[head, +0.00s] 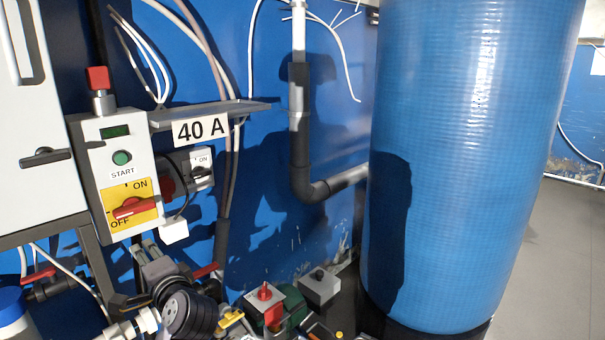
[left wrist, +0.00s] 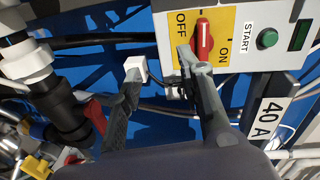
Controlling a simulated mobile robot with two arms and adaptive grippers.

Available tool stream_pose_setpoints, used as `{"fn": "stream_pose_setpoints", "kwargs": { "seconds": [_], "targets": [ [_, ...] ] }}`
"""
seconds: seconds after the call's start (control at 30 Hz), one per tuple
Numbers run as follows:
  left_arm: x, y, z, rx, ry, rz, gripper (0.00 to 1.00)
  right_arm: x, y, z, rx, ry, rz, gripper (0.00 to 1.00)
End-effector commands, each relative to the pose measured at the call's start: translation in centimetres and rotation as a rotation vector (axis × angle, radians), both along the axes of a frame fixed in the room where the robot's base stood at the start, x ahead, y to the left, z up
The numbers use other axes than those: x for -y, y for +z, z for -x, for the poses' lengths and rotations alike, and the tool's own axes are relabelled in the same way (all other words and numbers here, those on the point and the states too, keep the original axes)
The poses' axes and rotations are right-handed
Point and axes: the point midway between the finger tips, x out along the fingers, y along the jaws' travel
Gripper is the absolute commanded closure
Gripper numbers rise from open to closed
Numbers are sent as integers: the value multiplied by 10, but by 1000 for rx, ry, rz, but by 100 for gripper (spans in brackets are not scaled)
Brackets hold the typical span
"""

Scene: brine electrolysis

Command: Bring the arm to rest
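My left gripper (head: 145,250) is just below the control box (head: 128,160) in the head view. In the left wrist view its two grey fingers (left wrist: 160,70) stand apart with nothing gripped between them. One fingertip appears beside the red rotary switch (left wrist: 204,40) on its yellow ON/OFF plate (left wrist: 227,22); I cannot tell whether they touch. In the head view the red switch (head: 133,207) lies nearly level across the plate, and the gripper is clear below it. The green START button (head: 122,157) sits above the plate. My right gripper is not in view.
A large blue tank (head: 470,150) stands to the right. A shelf labelled 40 A (head: 200,130) juts from the blue wall. Pipes, valves and a grey box (head: 320,287) crowd the lower area. Loose cables hang near the gripper. Grey floor (head: 560,270) is free at far right.

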Motion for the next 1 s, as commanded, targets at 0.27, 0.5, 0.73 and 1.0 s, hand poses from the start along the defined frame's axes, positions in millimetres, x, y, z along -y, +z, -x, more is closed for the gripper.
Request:
{"fn": "stream_pose_setpoints", "kwargs": {
  "seconds": [0.27,0.5,0.73,1.0],
  "targets": [
    [46,-177,101,-157,-55,557,65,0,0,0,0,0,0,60],
    [94,-256,209,-297,26,962,65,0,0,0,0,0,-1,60],
    [126,-281,282,-393,125,1191,65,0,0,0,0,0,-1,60],
    [147,-311,321,-466,209,1321,65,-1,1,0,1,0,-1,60]
  ]
}}
